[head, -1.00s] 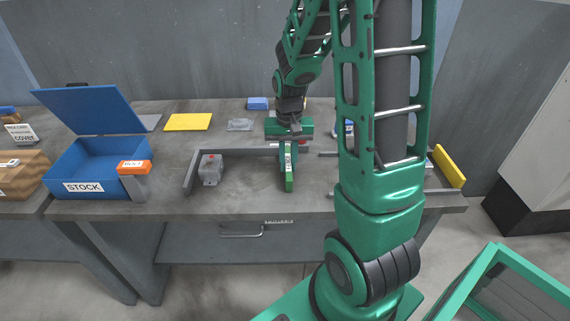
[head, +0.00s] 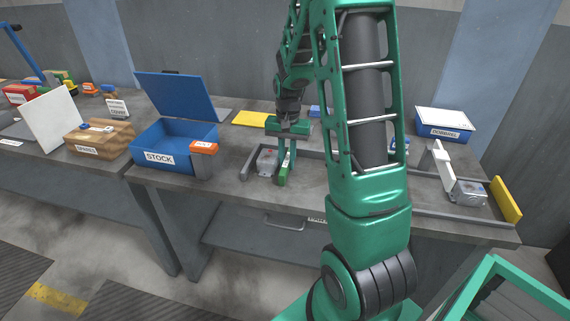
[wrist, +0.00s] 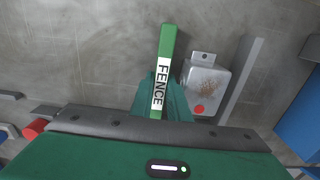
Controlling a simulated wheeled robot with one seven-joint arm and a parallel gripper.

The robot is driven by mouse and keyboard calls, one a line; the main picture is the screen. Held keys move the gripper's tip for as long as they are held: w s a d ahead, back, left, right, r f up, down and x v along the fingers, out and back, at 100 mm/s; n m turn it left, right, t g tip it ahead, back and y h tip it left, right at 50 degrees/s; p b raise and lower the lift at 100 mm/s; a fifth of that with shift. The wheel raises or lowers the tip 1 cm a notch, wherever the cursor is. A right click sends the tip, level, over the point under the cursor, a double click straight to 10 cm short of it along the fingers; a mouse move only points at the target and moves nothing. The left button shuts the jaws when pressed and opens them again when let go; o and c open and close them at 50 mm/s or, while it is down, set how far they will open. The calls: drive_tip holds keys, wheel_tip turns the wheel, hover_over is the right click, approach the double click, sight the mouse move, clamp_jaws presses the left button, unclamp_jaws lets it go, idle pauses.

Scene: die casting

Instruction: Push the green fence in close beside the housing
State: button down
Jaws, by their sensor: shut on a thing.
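The green fence (head: 284,175) is a narrow upright bar with a white FENCE label, also in the wrist view (wrist: 166,52). My gripper (head: 287,148) is shut on it from above. The housing (head: 266,161) is a small grey metal box just left of the fence in the head view. In the wrist view the housing (wrist: 203,88), with a red dot on top, sits right of the fence across a narrow gap. A green finger (wrist: 178,104) shows between them at the lower end, so I cannot tell whether anything touches there.
A grey rail (head: 249,165) runs along the housing's far side from the fence, and in the wrist view too (wrist: 242,80). A blue STOCK box (head: 160,157) stands further left. A yellow plate (head: 252,118) lies behind. The bench in front of the housing is clear.

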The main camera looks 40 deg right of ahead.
sight(286, 159)
drive_tip(key=shift+w+a, duration=0.1)
drive_tip(key=shift+a, duration=0.2)
drive_tip(key=c, duration=1.7)
unclamp_jaws()
drive_tip(key=shift+d+r, duration=0.1)
drive_tip(key=shift+r, duration=0.2)
wheel_tip(286, 159, up, 10)
drive_tip(key=shift+r, duration=0.1)
drive_tip(key=s+a+n, duration=0.1)
drive_tip(key=s+a, duration=0.1)
drive_tip(key=s, duration=0.7)
drive_tip(key=s+a+r+n, duration=0.1)
drive_tip(key=s+a, duration=0.2)
drive_tip(key=s, duration=0.6)
drive_tip(key=s+a+r+n, duration=0.1)
drive_tip(key=s+a+n, duration=0.1)
drive_tip(key=s, duration=0.7)
drive_tip(key=shift+a, duration=0.25)
